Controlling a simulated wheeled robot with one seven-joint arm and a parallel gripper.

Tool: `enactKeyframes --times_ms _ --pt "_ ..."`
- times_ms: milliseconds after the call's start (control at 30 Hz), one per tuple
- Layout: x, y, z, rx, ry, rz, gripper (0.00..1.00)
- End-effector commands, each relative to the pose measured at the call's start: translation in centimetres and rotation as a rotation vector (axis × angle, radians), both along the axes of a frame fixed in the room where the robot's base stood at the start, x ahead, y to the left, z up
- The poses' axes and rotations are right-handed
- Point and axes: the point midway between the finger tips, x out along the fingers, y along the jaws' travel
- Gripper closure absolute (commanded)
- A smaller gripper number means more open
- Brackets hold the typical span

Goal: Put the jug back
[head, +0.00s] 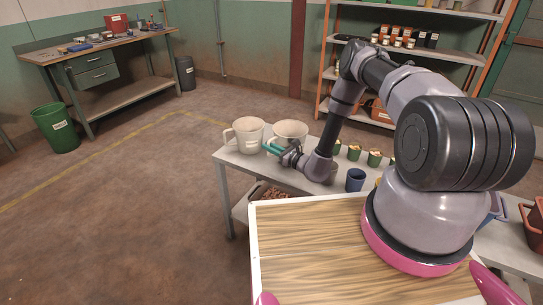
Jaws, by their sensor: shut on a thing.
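Two cream jugs stand side by side at the left end of the grey bench. The left jug (249,137) has its handle toward the left and a label on its front. The right jug (292,131) is partly covered by my gripper and wrist. My gripper (269,147), with teal fingers, reaches in from the right and is shut at the handle side of the right jug. The fingers hide most of that handle. I cannot tell whether the jug's base touches the bench.
A grey bench (229,157) carries a blue cup (355,180) and several green cups to the right of the jugs. A bin of brown nuts (275,196) sits on its lower shelf. Behind are a stocked shelf rack (455,52) and a workbench (95,47).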

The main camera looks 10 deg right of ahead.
Motion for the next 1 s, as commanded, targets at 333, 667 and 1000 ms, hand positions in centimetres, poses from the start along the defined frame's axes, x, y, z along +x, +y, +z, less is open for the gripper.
enactKeyframes --times_ms 333,667,1000 --pt "0.0 0.0 -3.8 -0.001 0.0 -0.001 1.0" --pt "0.0 -0.1 -4.1 0.0 0.0 -0.001 1.0" --pt "0.0 -0.1 -4.0 -0.001 0.001 -0.001 0.54"
